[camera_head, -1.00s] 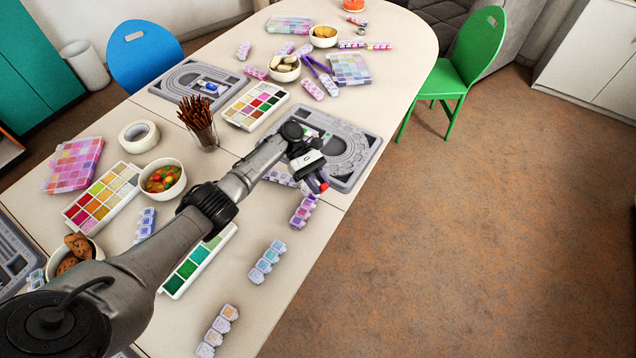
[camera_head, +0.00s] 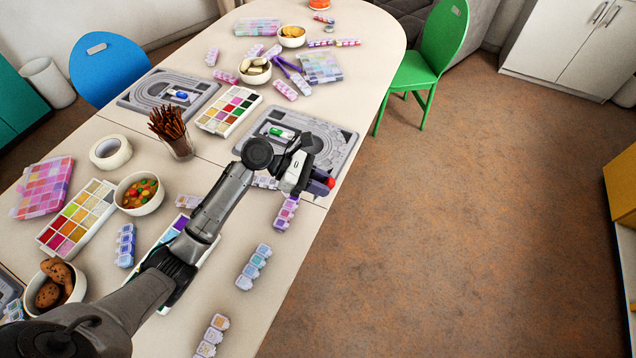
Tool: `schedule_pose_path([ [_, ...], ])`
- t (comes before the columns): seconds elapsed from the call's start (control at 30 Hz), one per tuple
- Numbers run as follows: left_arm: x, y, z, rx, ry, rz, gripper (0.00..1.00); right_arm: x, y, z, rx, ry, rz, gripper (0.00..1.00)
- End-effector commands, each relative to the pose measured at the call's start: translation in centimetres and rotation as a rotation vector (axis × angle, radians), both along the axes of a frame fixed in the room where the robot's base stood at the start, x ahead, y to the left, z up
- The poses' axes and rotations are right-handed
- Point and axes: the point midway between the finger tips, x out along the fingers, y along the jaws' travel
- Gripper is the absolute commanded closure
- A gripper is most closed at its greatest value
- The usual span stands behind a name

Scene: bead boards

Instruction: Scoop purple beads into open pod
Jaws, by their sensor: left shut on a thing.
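My left gripper (camera_head: 308,181) is over the right edge of the table, by the near corner of the nearer grey bead board. It is shut on a small dark thing with a red end (camera_head: 330,182); the gripper hides most of it, so I cannot tell its shape. A white bead tray with a purple compartment (camera_head: 181,222) lies partly under my left arm. A purple pod strip (camera_head: 286,212) lies just below the gripper, and another pale strip (camera_head: 265,182) is partly hidden behind it. I cannot tell which pod is open. My right gripper is not in view.
The grey bead board (camera_head: 345,140) holds a green piece. Bowls of candy (camera_head: 139,193) and cookies (camera_head: 54,284), a cup of brown sticks (camera_head: 171,132) and a tape roll (camera_head: 110,152) stand left of my arm. A blue pod strip (camera_head: 254,267) lies near the right edge.

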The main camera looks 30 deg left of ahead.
Motion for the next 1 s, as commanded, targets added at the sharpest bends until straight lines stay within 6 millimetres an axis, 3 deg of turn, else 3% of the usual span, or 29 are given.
schedule_pose_path([
  [0.4, -2.1, -1.5, 3.8, 0.002, -0.001, 0.124, 1.0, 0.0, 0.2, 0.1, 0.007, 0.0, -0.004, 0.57],
  [1.0, 1.7, 1.7, -2.1, -0.001, 0.005, -0.059, 1.0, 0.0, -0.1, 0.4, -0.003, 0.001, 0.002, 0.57],
])
